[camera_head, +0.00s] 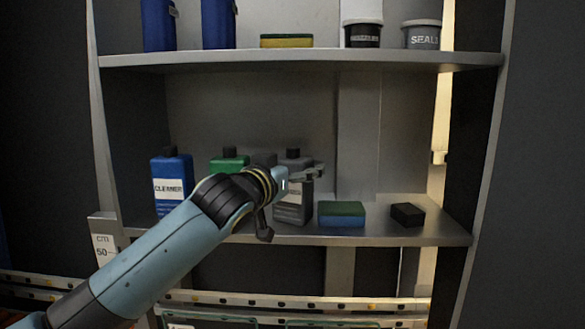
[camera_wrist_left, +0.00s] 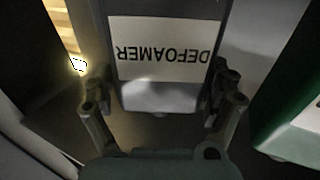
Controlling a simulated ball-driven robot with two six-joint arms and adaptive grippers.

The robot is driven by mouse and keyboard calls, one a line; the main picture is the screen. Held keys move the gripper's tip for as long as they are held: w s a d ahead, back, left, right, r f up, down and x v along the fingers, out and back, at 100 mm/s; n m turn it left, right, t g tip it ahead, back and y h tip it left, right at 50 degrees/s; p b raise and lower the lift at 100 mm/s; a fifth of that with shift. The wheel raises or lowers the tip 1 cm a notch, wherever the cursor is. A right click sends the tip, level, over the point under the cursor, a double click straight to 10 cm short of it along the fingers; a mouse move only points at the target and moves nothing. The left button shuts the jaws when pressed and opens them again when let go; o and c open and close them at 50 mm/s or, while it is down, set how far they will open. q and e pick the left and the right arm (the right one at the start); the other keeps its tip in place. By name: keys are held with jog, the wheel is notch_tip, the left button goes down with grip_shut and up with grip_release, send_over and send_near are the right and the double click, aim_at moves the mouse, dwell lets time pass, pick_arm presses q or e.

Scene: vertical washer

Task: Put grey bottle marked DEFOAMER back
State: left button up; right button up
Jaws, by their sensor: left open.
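The grey DEFOAMER bottle (camera_head: 292,208) stands upright on the lower shelf in the head view, partly hidden by my left arm. Its white label, upside down, fills the upper middle of the left wrist view (camera_wrist_left: 165,47). My left gripper (camera_head: 312,172) is in front of the bottle. In the left wrist view the open fingers (camera_wrist_left: 163,100) lie on either side of the bottle's lower part in the picture. I cannot tell whether they touch it. My right gripper does not show.
The shelf (camera_head: 385,236) also holds a blue CLEANER bottle (camera_head: 171,180), a green bottle (camera_head: 229,162), a green-and-blue sponge (camera_head: 341,214) and a black block (camera_head: 407,214). The upper shelf (camera_head: 300,56) is close above. Some shelf surface is bare near the black block.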

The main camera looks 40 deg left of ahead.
pick_arm(q)
jog(key=shift+r, duration=0.25)
jog(key=s+d+b, duration=0.1)
jog(key=s+b, duration=0.2)
jog(key=s, duration=0.8)
jog(key=shift+s+d, duration=0.4)
